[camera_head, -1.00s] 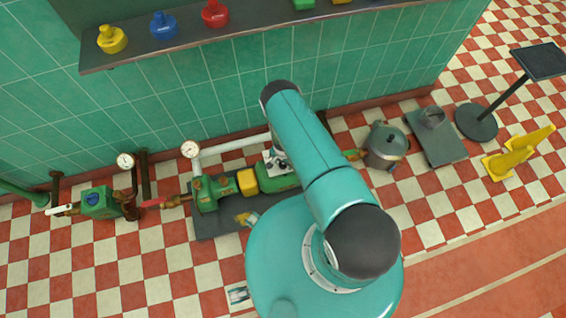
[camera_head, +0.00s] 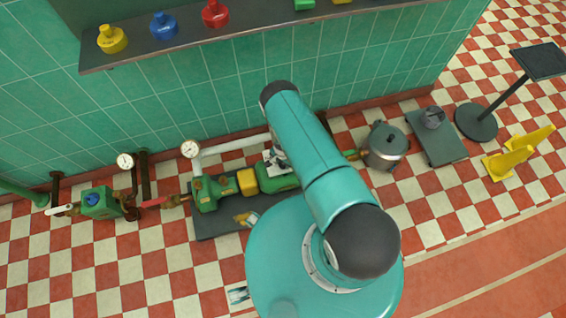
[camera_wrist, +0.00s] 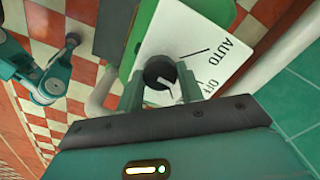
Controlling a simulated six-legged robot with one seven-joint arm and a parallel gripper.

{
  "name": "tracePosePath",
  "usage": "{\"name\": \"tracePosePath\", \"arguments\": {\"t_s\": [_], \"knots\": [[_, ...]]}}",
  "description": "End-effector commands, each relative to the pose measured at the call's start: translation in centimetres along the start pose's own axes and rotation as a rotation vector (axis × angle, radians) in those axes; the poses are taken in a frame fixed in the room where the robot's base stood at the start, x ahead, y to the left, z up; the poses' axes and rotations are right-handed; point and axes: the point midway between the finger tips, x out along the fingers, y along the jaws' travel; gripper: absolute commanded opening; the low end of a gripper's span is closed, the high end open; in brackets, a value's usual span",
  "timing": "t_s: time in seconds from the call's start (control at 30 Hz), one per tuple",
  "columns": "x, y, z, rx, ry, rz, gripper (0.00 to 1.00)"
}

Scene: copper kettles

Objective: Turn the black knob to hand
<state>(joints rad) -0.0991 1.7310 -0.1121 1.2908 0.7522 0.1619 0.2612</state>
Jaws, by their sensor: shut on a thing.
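My gripper (camera_wrist: 160,83) is shut on the knob, with one finger on each side. In the head view the plate (camera_head: 274,162) shows small beside my arm, on the green pump (camera_head: 278,178); the knob and my fingertips cannot be made out there.
The pump's dark base (camera_head: 215,222) stands by the green tiled wall. Pipes and a gauge (camera_head: 190,149) are to its left. A metal pot (camera_head: 385,147) and a grey platform (camera_head: 447,150) are to the right. A shelf (camera_head: 270,30) runs above. Checkered floor is open in front.

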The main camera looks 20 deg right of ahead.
Motion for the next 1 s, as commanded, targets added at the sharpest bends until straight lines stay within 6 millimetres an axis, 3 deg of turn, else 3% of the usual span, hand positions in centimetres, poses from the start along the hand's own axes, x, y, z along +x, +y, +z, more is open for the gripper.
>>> {"name": "tracePosePath", "arguments": {"t_s": [0.6, 1.0], "knots": [[-0.04, -0.03, 0.02, 0.491, -0.001, 0.000, 0.14], [-0.06, -0.04, 0.00, 0.674, 0.000, 0.000, 0.14]]}}
